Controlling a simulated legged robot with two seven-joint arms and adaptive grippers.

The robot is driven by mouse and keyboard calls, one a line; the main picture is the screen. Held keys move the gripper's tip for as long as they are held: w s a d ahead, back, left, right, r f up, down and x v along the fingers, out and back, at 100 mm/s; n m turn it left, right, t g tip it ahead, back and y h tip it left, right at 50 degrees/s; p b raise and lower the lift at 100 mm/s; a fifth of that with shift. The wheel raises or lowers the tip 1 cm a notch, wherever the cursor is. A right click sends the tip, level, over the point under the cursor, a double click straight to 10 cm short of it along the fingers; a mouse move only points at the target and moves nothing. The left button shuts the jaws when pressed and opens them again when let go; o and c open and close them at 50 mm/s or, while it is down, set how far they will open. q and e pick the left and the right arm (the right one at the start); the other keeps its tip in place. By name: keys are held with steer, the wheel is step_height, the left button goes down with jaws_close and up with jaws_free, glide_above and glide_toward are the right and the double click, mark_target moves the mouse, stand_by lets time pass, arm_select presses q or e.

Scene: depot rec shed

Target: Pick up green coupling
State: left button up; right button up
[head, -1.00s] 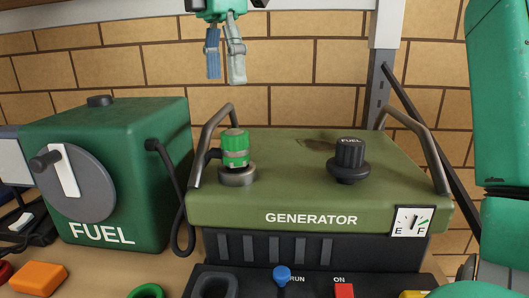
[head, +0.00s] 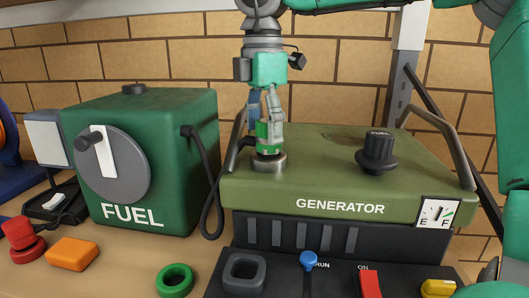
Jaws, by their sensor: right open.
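The green coupling (head: 263,141) is a short green cylinder with a pale band. It stands upright on a round metal collar (head: 269,163) at the left of the generator's top. My right gripper (head: 265,122) points straight down over it, its fingers open. The fingertips reach down to the coupling's upper part and partly hide it; I cannot tell whether they touch it. My left gripper is out of view.
The olive generator (head: 300,190) has handles on both sides and a black fuel cap (head: 377,150). A green fuel box (head: 180,160) with a hose (head: 208,190) stands left. A green ring (head: 175,281), an orange block (head: 72,254) and a switch panel (head: 330,280) lie in front.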

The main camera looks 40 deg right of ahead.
steer(key=shift+d+f, duration=0.1)
steer(key=shift+d, duration=0.2)
steer(key=shift+c, duration=0.8)
steer(key=shift+d+f, duration=0.15)
steer(key=shift+d, duration=0.55)
steer(key=c, duration=1.1)
steer(key=shift+o, duration=0.2)
steer(key=shift+a, duration=0.35)
steer(key=shift+a+r, duration=0.15)
steer(key=shift+r, duration=0.15)
steer(key=r, duration=0.5)
steer(key=r+p, duration=0.1)
steer(key=r, duration=0.2)
steer(key=shift+d+r, duration=0.25)
steer(key=shift+r, duration=0.05)
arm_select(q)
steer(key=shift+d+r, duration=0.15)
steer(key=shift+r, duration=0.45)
arm_select(e)
steer(key=shift+a+r, duration=0.2)
steer(key=shift+r, duration=0.3)
